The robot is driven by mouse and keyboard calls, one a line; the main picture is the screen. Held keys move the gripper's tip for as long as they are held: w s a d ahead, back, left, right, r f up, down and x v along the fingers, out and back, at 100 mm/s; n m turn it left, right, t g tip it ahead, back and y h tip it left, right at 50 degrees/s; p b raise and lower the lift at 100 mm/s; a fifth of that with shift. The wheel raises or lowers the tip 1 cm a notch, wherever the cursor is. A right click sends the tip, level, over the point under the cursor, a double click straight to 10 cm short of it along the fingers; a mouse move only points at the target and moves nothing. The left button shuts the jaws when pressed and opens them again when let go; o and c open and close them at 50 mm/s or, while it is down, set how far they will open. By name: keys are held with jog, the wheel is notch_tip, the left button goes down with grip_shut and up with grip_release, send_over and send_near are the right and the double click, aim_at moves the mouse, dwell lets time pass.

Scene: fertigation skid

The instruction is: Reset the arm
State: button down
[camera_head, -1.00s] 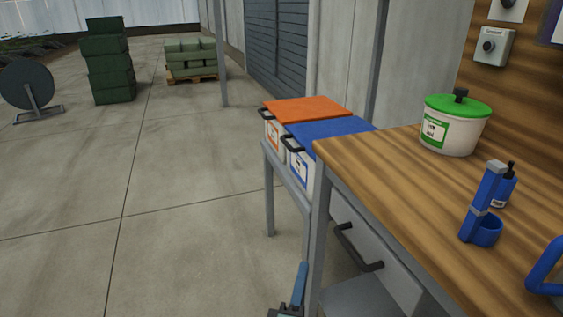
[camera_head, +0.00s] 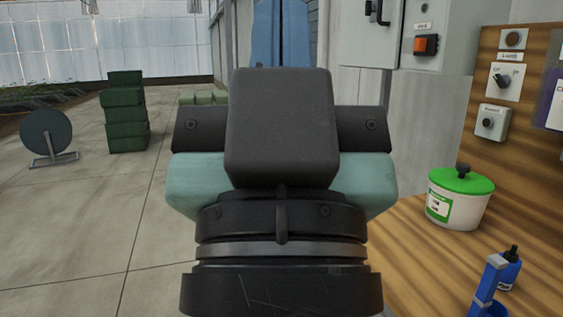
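My gripper (camera_head: 282,35) fills the middle of the head view, seen from behind and pointing up and away. Its two blue fingers rise side by side at the top edge, with only a thin dark line between them. They look shut, and nothing shows held. The fingertips reach the top edge of the picture. The dark wrist and the teal-sided gripper body hide much of what lies behind. The gripper is raised in front of the camera, left of the wooden bench (camera_head: 420,250), and touches nothing that I can see.
On the bench stand a white tub with a green lid (camera_head: 460,199), a blue holder (camera_head: 488,285) and a blue bottle (camera_head: 506,268). A switch panel (camera_head: 500,85) and grey cabinet (camera_head: 437,35) stand behind. Green crates (camera_head: 125,110) and a reel (camera_head: 47,135) stand left.

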notch_tip(320, 180, up, 25)
jog(key=p, duration=2.2)
